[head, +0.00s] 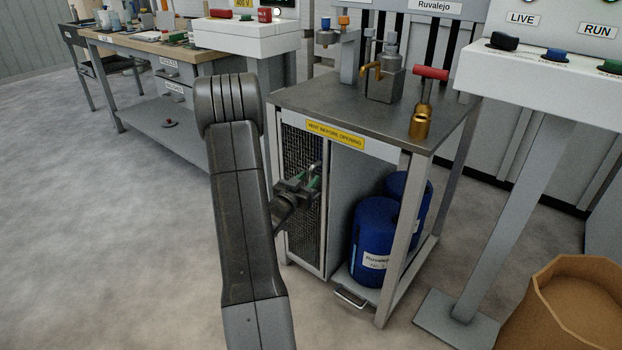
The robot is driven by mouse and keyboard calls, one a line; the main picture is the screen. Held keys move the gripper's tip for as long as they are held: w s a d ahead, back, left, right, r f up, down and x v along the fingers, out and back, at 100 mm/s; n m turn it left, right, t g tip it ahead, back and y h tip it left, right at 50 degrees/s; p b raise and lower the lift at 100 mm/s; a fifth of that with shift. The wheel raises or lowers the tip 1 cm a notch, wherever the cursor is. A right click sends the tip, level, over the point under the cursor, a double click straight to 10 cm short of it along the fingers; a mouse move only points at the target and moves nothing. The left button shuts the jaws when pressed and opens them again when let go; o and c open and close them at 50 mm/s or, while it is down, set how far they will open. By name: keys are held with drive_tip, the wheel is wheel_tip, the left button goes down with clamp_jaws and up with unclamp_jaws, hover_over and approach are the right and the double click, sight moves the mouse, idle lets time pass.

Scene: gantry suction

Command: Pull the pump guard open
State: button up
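The pump guard (299,231) is a dark mesh door in a light metal frame. It is on the lower left front of the metal bench and appears closed, in line with the frame. A small silvery handle (313,168) shows at its upper right. My gripper (313,181) is in front of the guard at the handle, with green on its fingers. My arm and the gripper's body partly hide the guard and the fingers. I cannot tell whether the fingers are around the handle or only beside it, or whether they are shut.
A yellow label reading "vent before opening" (335,134) is on the bench top's front edge. Blue drums (373,243) stand on the shelf to the right. A red-handled brass valve (424,108) is on top. A brown bin (560,305) stands at right. Floor at left is clear.

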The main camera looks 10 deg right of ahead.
drive_tip(key=shift+x, duration=1.4)
drive_tip(key=shift+c, duration=0.4)
clamp_jaws()
